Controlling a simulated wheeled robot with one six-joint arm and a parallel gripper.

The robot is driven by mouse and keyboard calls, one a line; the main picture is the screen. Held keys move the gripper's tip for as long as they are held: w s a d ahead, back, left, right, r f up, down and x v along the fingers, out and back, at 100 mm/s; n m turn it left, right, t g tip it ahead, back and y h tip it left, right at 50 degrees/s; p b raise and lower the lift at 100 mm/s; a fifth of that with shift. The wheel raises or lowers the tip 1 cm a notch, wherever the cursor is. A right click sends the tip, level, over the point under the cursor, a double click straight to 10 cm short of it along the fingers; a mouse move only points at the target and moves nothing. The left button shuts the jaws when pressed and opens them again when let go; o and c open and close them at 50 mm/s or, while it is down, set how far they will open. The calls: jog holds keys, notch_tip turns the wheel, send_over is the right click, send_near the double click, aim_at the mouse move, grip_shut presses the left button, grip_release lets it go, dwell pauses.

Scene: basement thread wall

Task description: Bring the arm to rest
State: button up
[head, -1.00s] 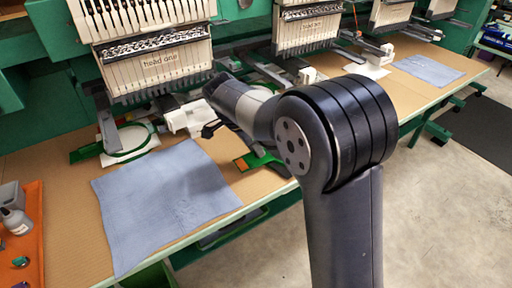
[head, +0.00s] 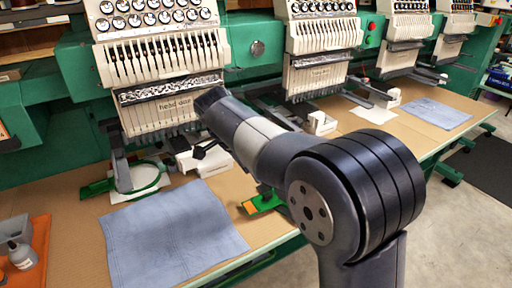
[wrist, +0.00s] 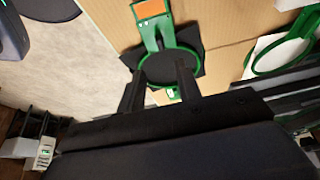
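My arm reaches up from the bottom of the head view, its forearm pointing up and left toward the embroidery machine's first head (head: 165,75). My gripper (wrist: 160,68) shows in the wrist view with its two dark fingers apart and nothing seen gripped between them. Beyond the fingertips, a green hoop (wrist: 141,22) with dark cloth and an orange label lies on the tan table. In the head view this hoop (head: 262,204) is partly hidden behind my arm. The gripper's fingers cannot be made out in the head view.
A blue cloth (head: 170,235) lies flat on the table (head: 75,225). Another green hoop (head: 97,188) sits under the first head. An orange tray (head: 38,262) with a bottle is at the left. More machine heads (head: 320,45) stand behind. Floor (head: 470,205) at the right is open.

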aim_at(266, 195)
jog(key=x, duration=1)
jog(key=shift+w+d+f+b, duration=0.15)
jog(key=shift+d+f+b, duration=0.1)
jog(key=shift+b, duration=0.15)
jog(key=shift+n, duration=0.3)
jog(key=shift+a, duration=0.1)
